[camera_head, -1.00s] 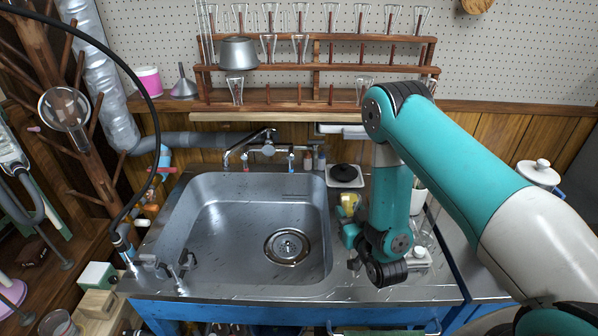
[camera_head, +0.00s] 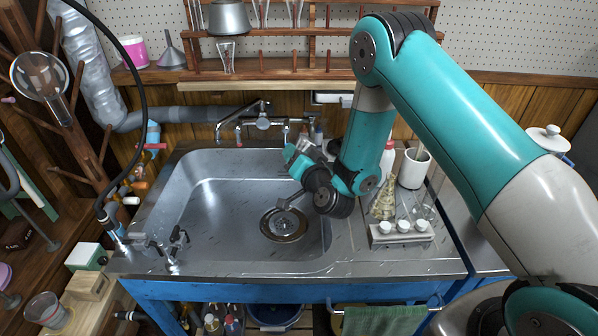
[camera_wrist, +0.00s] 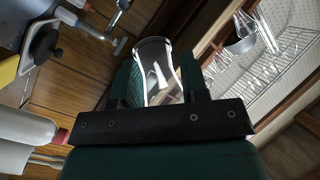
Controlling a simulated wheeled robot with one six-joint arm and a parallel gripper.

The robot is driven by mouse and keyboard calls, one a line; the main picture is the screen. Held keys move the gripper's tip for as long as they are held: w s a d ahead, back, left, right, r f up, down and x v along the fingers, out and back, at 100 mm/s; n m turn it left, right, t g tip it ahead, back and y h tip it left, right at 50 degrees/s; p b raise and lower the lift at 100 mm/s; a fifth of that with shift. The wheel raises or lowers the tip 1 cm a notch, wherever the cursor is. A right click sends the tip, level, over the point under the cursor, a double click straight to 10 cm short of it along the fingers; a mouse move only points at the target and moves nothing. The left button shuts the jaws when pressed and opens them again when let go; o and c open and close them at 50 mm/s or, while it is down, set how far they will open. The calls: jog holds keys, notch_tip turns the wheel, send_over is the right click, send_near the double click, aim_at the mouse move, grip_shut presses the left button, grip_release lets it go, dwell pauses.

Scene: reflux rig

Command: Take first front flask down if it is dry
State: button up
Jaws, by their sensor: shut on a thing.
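My gripper (camera_head: 303,158) is over the back right part of the sink, beyond the drain. In the wrist view my gripper (camera_wrist: 158,88) is shut on a clear glass flask (camera_wrist: 154,52), with one finger on either side of it. I see no clear liquid in the flask, but glare and the background showing through leave its dryness uncertain. A wooden rack (camera_head: 275,73) on the back wall bears upside-down glassware. My arm covers the right part of the rack.
The steel sink (camera_head: 190,225) is empty, with a tap (camera_head: 262,122) at its back. A white tube holder (camera_head: 400,238), a beige cone-shaped thing (camera_head: 384,203) and a white mug (camera_head: 414,168) stand right of it. A round flask (camera_head: 42,78) hangs at left.

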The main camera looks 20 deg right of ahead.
jog(key=m+b, duration=0.1)
jog(key=m, duration=0.1)
jog(key=m+b, duration=0.3)
jog(key=b, duration=0.1)
jog(key=shift+f+m, duration=0.35)
jog(key=shift+m, duration=0.05)
jog(key=m, duration=0.1)
jog(key=m+b, duration=0.1)
jog(key=m, duration=0.1)
jog(key=m+b, duration=0.1)
jog(key=shift+r+m, duration=0.3)
jog(key=shift+m, duration=0.1)
jog(key=m+b, duration=0.1)
jog(key=m, duration=0.2)
jog(key=shift+r+t, duration=0.15)
jog(key=shift+t, duration=0.15)
jog(key=m, duration=0.3)
jog(key=m+b, duration=0.1)
jog(key=m, duration=0.1)
jog(key=shift+r, duration=0.25)
jog(key=shift+r+m, duration=0.25)
jog(key=shift+m, duration=0.95)
jog(key=m, duration=0.4)
jog(key=shift+d+r+m+t+h, duration=0.1)
jog(key=shift+d+m+t+h, duration=0.05)
jog(key=shift+m+t+h, duration=0.2)
jog(key=shift+d+m, duration=0.1)
jog(key=shift+m, duration=1.25)
